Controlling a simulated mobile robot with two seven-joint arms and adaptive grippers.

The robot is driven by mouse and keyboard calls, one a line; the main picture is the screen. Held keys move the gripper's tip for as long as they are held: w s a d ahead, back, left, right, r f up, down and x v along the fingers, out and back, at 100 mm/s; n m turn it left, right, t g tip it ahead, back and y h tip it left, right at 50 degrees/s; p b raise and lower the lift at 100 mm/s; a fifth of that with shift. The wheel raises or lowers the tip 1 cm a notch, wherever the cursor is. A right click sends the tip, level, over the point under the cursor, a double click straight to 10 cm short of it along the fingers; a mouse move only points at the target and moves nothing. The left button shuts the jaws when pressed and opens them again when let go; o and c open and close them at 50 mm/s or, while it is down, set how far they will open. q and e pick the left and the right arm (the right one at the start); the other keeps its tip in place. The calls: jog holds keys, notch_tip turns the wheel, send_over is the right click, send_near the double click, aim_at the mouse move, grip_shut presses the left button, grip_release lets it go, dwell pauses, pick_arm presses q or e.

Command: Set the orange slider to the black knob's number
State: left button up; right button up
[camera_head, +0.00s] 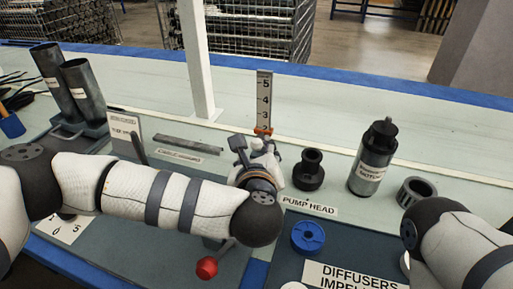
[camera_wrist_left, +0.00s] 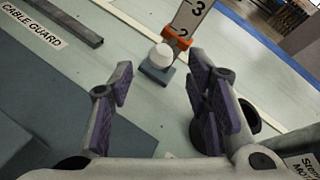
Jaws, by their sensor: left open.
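The orange slider (camera_head: 263,131) sits low on an upright grey number scale (camera_head: 264,96), at about the 2. In the left wrist view the orange slider (camera_wrist_left: 180,44) is just beyond the fingertips, nearer the right-hand finger, with the 2 just above it. My left gripper (camera_head: 258,148) is in front of the scale's foot; in the wrist view its fingers (camera_wrist_left: 162,75) are apart and empty. The black knob cannot be made out; my left arm covers much of a numbered white plate (camera_head: 76,228) at the left. My right gripper is outside the views.
A white round cap (camera_wrist_left: 161,54) is by the scale's foot. A black pump part (camera_head: 309,170), a motor (camera_head: 373,160) and a blue ring (camera_head: 308,237) are to the right. A red-ball lever (camera_head: 206,267) is in front. Dark tubes (camera_head: 82,90) stand at the left.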

aim_at(256, 146)
pick_arm(q)
jog(key=x, duration=0.5)
jog(key=shift+d, duration=0.1)
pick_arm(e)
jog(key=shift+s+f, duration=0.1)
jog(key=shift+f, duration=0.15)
pick_arm(q)
jog(key=shift+c, duration=0.5)
grip_shut()
notch_tip(256, 146, down, 4)
jog(key=b, duration=0.3)
jog(key=shift+f, duration=0.15)
jog(key=shift+s, duration=0.1)
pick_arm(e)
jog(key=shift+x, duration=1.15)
pick_arm(q)
jog(key=shift+o, duration=0.5)
grip_release()
